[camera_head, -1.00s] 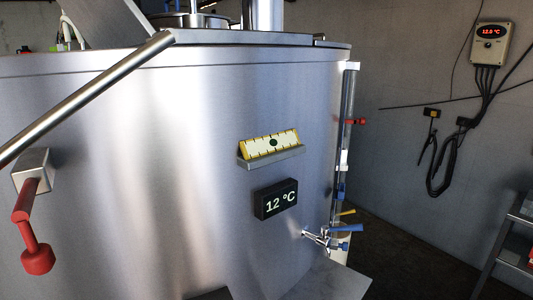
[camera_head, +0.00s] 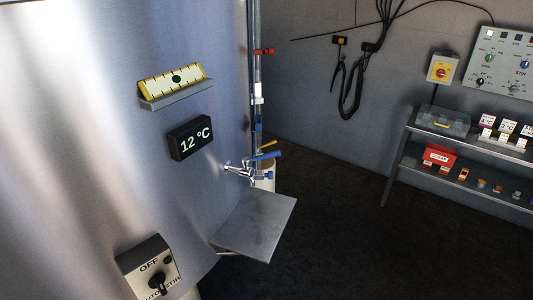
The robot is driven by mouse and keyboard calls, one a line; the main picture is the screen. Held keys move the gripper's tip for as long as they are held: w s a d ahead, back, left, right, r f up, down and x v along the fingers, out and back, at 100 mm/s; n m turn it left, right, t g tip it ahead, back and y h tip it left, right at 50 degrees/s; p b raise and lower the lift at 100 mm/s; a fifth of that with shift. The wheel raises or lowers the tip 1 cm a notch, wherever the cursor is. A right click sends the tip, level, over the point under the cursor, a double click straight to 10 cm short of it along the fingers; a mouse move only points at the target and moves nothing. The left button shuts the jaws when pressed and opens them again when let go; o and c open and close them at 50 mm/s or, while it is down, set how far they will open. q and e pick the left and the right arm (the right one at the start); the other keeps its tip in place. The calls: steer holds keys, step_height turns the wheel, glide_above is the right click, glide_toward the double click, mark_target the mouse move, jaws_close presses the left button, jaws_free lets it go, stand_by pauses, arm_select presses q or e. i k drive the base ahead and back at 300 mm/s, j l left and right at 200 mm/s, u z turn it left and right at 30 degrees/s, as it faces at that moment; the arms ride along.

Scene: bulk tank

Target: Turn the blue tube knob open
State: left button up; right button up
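A clear vertical tube (camera_head: 257,75) runs along the right edge of the steel tank (camera_head: 90,110). A red knob (camera_head: 264,51) sits high on it and a white fitting (camera_head: 258,92) lower down. Near its lower end are a small blue part (camera_head: 258,127), a yellow lever (camera_head: 268,144) and a blue lever (camera_head: 264,154). Another blue piece (camera_head: 264,175) is on the metal tap (camera_head: 238,169). These parts overlap, so I cannot tell which blue part is the tube knob or how far it is turned. Neither of my grippers shows.
A flat metal shelf (camera_head: 258,225) juts out below the tap. Dark floor (camera_head: 330,230) lies open to the right, before a two-level rack (camera_head: 405,150).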

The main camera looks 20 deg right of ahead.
mark_target(269, 175)
steer(key=i+l+z, duration=0.1)
steer(key=l, duration=0.25)
steer(key=i+l+z, duration=0.1)
steer(key=l, duration=0.25)
steer(key=i+l+z, duration=0.15)
steer(key=l, duration=0.15)
steer(key=l+u, duration=0.15)
steer(key=u, duration=0.3)
steer(key=i+l+u, duration=0.1)
steer(key=u, duration=0.3)
steer(key=l+u, duration=0.25)
steer(key=u, duration=0.2)
steer(key=l+u, duration=0.5)
steer(key=l, duration=1.15)
steer(key=k+l+u, duration=0.15)
steer(key=l, duration=0.55)
